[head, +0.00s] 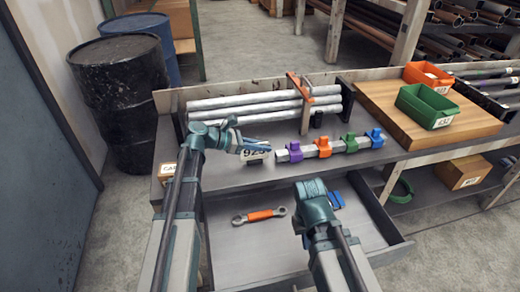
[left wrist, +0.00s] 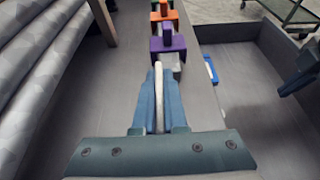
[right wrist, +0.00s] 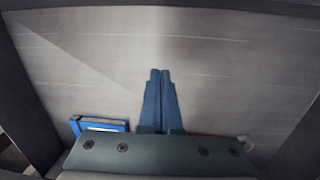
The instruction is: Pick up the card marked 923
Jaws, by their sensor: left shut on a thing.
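The white card marked 923 (head: 255,156) is over the bench top, to the left of the purple clamp piece. My left gripper (head: 268,147) is shut on it. In the left wrist view the card (left wrist: 159,88) shows edge-on as a thin white strip between the blue fingers (left wrist: 158,75). I cannot tell whether its lower edge touches the bench. My right gripper (right wrist: 160,72) is shut with nothing visible between its fingers, over the open drawer. In the head view its fingers are hidden behind my own wrist.
A bar with purple, orange, green and blue clamps (head: 324,148) lies right of the card. Pipes (head: 250,104) rest in a rack behind. The open drawer (head: 245,258) holds an orange-handled wrench (head: 260,215) and a blue item (head: 336,200). Bins (head: 424,104) stand on a wooden board.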

